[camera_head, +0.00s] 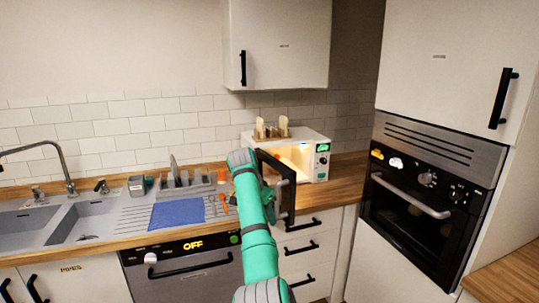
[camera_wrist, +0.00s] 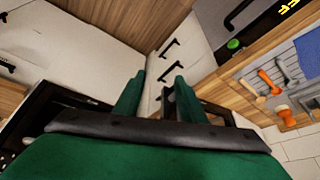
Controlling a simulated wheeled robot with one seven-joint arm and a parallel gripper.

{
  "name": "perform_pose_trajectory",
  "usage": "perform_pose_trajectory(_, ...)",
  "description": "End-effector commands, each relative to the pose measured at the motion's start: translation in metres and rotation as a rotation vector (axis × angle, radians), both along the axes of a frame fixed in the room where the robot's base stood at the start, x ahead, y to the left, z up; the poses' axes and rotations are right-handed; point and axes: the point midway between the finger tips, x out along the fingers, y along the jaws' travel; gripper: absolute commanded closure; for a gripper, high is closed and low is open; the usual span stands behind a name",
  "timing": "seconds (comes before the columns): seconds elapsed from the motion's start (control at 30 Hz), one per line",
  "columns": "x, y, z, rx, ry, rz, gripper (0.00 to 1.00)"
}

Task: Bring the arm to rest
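The white microwave (camera_head: 313,143) is lit inside and stands at the right of the counter. My arm reaches up from the bottom of the head view and hides part of the counter.
A double sink (camera_head: 85,215) is at the left. A blue mat (camera_head: 177,213), a rack and utensils (camera_wrist: 270,82) lie beside my gripper. Below are a dishwasher (camera_head: 185,270) and drawers (camera_head: 312,247). A black oven (camera_head: 425,195) stands right; a wall cabinet (camera_head: 285,42) hangs above.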

Motion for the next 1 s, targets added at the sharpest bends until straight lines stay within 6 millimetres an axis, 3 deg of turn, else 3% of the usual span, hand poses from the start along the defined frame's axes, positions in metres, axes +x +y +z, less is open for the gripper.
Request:
perform_pose_trajectory(0.17, 0.004, 0.011, -0.051, 0.012, -0.017, 0.059, 0.63)
perform_pose_trajectory(0.47, -0.003, 0.040, -0.181, 0.052, -0.085, 0.208, 0.63)
perform_pose_trajectory(0.77, -0.042, 0.064, -0.298, 0.094, -0.171, 0.331, 0.63)
perform_pose_trajectory(1.0, -0.092, 0.082, -0.374, 0.122, -0.249, 0.410, 0.63)
